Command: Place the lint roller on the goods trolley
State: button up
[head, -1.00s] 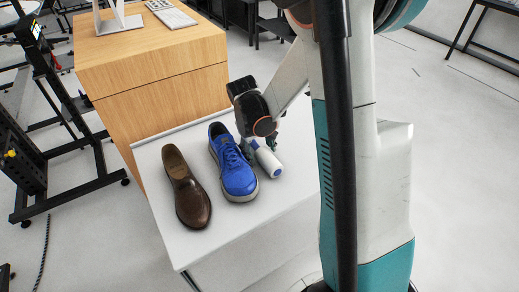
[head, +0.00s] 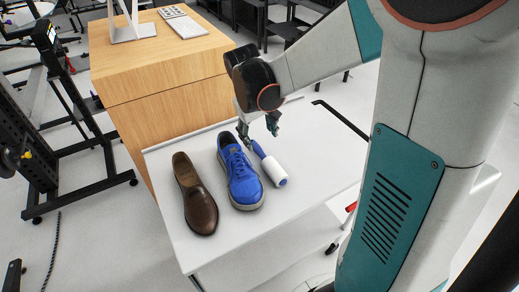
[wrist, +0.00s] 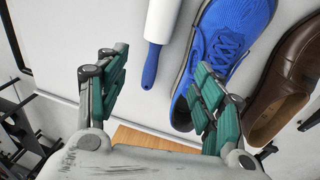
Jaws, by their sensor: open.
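The lint roller (head: 268,170), with a white roll and blue handle, lies on a white top beside the blue shoe. It also shows in the wrist view (wrist: 161,20), its handle pointing toward my gripper. My gripper (head: 258,138) is open and empty at the handle end; in the wrist view its fingers (wrist: 154,72) stand wide apart, the handle tip between them in the picture. Whether the fingers touch the handle cannot be told. The white top (head: 235,238) has a lower level and a caster below, and looks like the goods trolley.
The blue shoe (head: 240,178) and a brown shoe (head: 195,195) stand left of the roller. A wooden cabinet (head: 165,85) is behind. A black stand (head: 75,110) is at the left. The top's right part is clear.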

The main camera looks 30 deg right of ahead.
jog(key=s+a+r+t+y, duration=0.1)
jog(key=s+a+r+t, duration=0.2)
jog(key=s, duration=0.5)
jog(key=s+a+r+t+y, duration=0.1)
jog(key=s+a+r+t, duration=0.2)
jog(key=s+a+r, duration=0.2)
jog(key=s+r, duration=0.1)
jog(key=s, duration=0.2)
jog(key=shift+s+a+r, duration=0.15)
jog(key=shift+a+r, duration=0.15)
jog(key=shift+a, duration=0.05)
